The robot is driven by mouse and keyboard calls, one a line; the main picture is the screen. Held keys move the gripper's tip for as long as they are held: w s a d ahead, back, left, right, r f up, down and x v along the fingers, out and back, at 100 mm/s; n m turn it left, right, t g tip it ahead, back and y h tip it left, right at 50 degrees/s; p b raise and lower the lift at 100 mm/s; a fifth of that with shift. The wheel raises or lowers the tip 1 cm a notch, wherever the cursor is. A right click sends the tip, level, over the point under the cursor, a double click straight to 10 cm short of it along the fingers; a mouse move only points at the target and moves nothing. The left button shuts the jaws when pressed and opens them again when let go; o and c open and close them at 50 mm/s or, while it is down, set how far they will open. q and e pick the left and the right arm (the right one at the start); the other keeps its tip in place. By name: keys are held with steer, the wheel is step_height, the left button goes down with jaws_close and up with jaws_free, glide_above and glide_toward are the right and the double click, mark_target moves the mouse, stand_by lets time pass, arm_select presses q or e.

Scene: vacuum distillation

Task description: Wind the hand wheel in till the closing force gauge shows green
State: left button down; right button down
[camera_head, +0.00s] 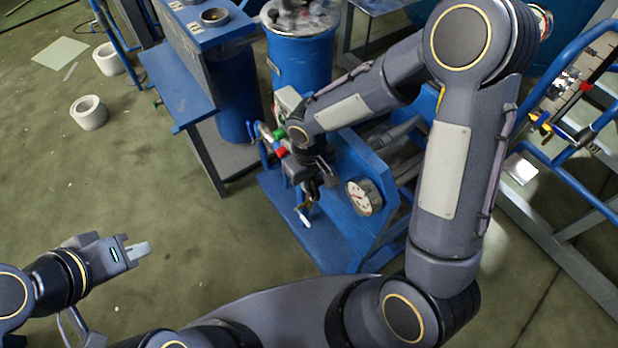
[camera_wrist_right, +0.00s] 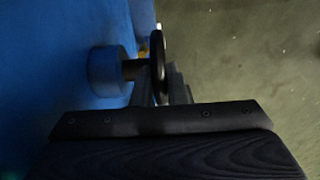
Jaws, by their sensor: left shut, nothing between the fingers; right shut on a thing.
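The blue stand (camera_head: 345,240) stands on the floor in the middle of the head view. The round closing force gauge (camera_head: 363,196) on its front has a pale face with some red; its reading is too small to tell. My right gripper (camera_head: 311,194) is at the stand, left of the gauge. In the right wrist view its fingers (camera_wrist_right: 165,88) are shut on the rim of the dark hand wheel (camera_wrist_right: 158,50), seen edge-on beside a blue-grey hub (camera_wrist_right: 107,70). My arm and gripper hide most of the wheel in the head view. My left gripper (camera_head: 140,250) is shut and empty over open floor.
A blue drum (camera_head: 300,60) stands behind the stand, and a blue bench (camera_head: 180,90) to its left. A blue tubular frame (camera_head: 590,130) is on the right. The floor at the left is mostly clear.

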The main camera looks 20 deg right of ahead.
steer(key=shift+f+b, duration=0.1)
steer(key=shift+b, duration=0.2)
steer(key=t+b, duration=0.1)
steer(key=b, duration=0.1)
steer(key=t+b, duration=0.1)
steer(key=b, duration=0.2)
steer(key=shift+s+d+f+y, duration=0.1)
steer(key=shift+s+f+y, duration=0.15)
steer(key=shift+y, duration=0.15)
steer(key=shift+s+r+b, duration=0.1)
steer(key=shift+r+b, duration=0.1)
steer(key=shift+b, duration=0.3)
steer(key=shift+r+t, duration=0.15)
steer(key=shift+t, duration=0.15)
steer(key=c, duration=1.4)
jaws_free()
steer(key=shift+c, duration=0.2)
